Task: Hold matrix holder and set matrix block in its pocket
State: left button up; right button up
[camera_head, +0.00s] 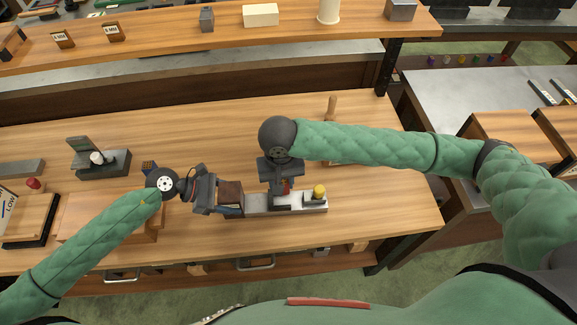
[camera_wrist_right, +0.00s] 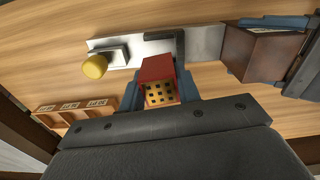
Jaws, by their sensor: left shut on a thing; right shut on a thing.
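The matrix holder (camera_head: 258,205) is a light metal plate with a dark L-shaped bracket, a yellow knob at its right end and a brown block at its left end. It lies on the bench and also shows in the right wrist view (camera_wrist_right: 205,42). My left gripper (camera_head: 226,196) is shut on the brown block (camera_wrist_right: 262,55). My right gripper (camera_wrist_right: 160,88) is shut on the matrix block (camera_wrist_right: 158,82), red with a yellow, dark-holed face. In the head view, the red block (camera_head: 286,187) is mostly hidden at the plate. Whether it touches the plate, I cannot tell.
A grey stand (camera_head: 103,163) is at the left of the bench, and a wooden tray with labels (camera_wrist_right: 75,115) shows in the wrist view. A wooden handle (camera_head: 331,108) stands behind my right arm. The bench is clear right of the holder.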

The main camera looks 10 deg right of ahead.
jog(key=shift+m, duration=0.7)
jog(key=shift+w+f, duration=0.1)
jog(key=shift+f, duration=0.1)
send_over(283, 203)
jog(key=shift+w+a+f, duration=0.1)
jog(key=shift+w+f, duration=0.1)
jog(key=shift+f, duration=1.15)
jog(key=shift+w+a+f, duration=0.1)
jog(key=shift+w+f, duration=0.05)
jog(key=shift+f, duration=1.2)
jog(key=shift+s+d+f, duration=0.2)
jog(key=shift+f, duration=0.6)
jog(key=shift+s+f+b, duration=0.15)
jog(key=shift+f+b, duration=0.15)
jog(key=shift+f, duration=0.2)
jog(key=o, duration=0.8)
jog(key=shift+o, duration=0.8)
jog(key=shift+r, duration=0.6)
jog(key=shift+o, duration=0.2)
jog(key=r, duration=1.3)
jog(key=shift+w+a+r+p, duration=0.1)
jog(key=shift+w+a+p, duration=0.05)
jog(key=shift+w+p, duration=0.15)
